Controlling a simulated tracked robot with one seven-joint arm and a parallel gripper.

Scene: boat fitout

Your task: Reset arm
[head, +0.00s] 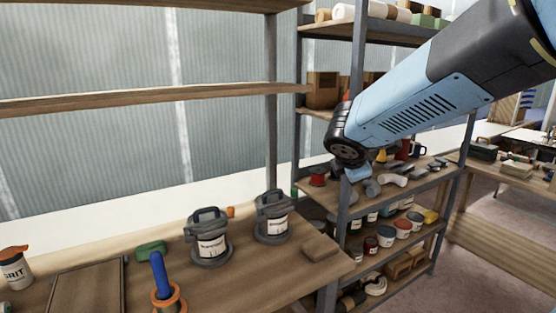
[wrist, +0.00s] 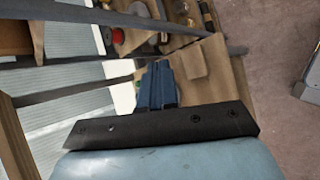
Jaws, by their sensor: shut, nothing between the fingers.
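My gripper (wrist: 157,72) shows in the wrist view, its two blue fingers together and empty. In the head view my blue and black arm reaches in from the upper right, and its end is in front of the shelving. Only a small light-blue part shows below the wrist joint there, so the fingers cannot be made out. In the wrist view the fingers overlap the edge of a wooden surface, apparently without holding anything.
A wooden bench (head: 110,235) holds two labelled grey canisters (head: 208,247) (head: 272,225), a blue-handled tool (head: 160,276) and a grit container (head: 15,270). Metal shelving (head: 345,240) with cans stands close by my arm. Open floor (wrist: 280,70) lies at right in the wrist view.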

